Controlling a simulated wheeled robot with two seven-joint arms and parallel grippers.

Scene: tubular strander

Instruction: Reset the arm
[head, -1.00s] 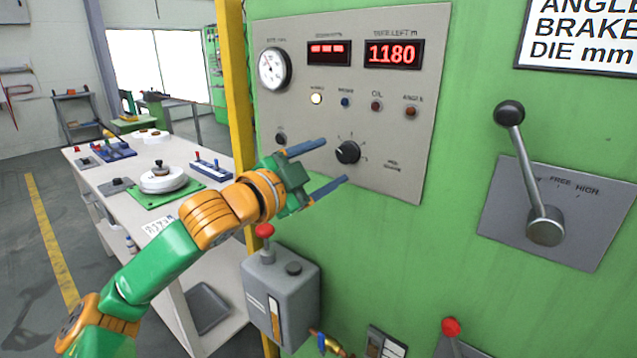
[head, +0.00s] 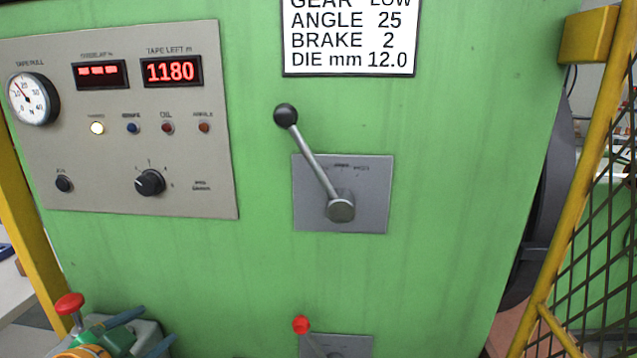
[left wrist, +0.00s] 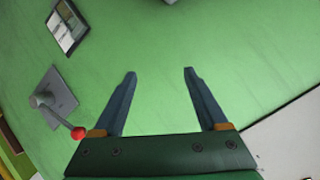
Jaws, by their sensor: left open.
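My left gripper (head: 143,330) is low at the lower left of the head view, in front of the green machine (head: 440,160). Its two blue fingers are apart with nothing between them. In the left wrist view the open fingers (left wrist: 160,75) point at bare green panel. My right gripper shows in neither view.
A grey control panel (head: 120,200) with a dial, displays reading 1180 and a black knob (head: 150,183) is at upper left. A black-knobbed gear lever (head: 315,165) is at centre. A red-knobbed lever (head: 301,325) sits below. A yellow mesh guard (head: 590,200) stands right.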

